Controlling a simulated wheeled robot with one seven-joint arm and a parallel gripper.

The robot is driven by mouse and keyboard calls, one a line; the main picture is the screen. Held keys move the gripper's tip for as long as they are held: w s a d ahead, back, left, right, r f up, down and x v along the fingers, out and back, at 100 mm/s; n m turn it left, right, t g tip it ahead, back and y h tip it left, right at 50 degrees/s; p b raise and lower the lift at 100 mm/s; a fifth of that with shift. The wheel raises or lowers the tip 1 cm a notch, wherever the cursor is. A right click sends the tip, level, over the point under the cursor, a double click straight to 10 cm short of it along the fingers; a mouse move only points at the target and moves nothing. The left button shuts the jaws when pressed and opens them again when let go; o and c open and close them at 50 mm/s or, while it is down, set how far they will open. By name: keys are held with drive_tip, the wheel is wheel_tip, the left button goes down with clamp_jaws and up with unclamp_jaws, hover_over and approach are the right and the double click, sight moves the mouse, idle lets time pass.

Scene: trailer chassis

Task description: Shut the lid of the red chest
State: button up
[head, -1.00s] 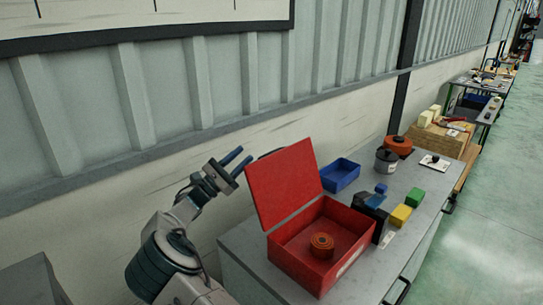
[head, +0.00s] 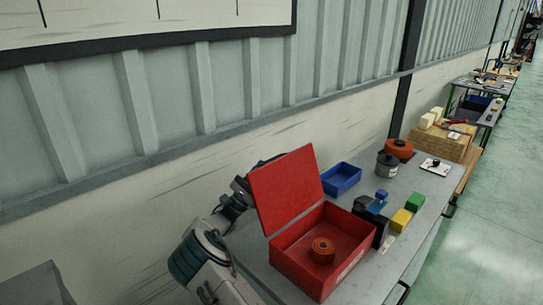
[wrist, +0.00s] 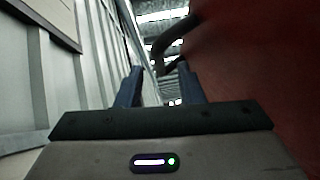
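The red chest (head: 310,265) stands on the grey bench with its lid (head: 286,189) raised, leaning back. A round orange-brown object (head: 323,251) lies inside the chest. In the head view my gripper is hidden behind the lid, and my arm reaches up to the lid's left edge. In the wrist view my gripper (wrist: 159,80) shows two blue fingers apart with nothing held between them. The red lid surface (wrist: 255,65) fills the right side there, close beside the right finger. A dark curved bar (wrist: 172,42) shows beyond the fingertips.
A blue bin (head: 341,179) stands behind the chest. A dark device (head: 372,215), a yellow block (head: 400,221) and a green block (head: 414,202) sit to its right. A grey canister (head: 387,166) stands farther along. The ribbed wall (head: 190,100) runs behind the bench.

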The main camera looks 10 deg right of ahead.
sight(271, 160)
drive_tip(key=shift+p+x, duration=0.65)
drive_tip(key=shift+x, duration=1.75)
clamp_jaws()
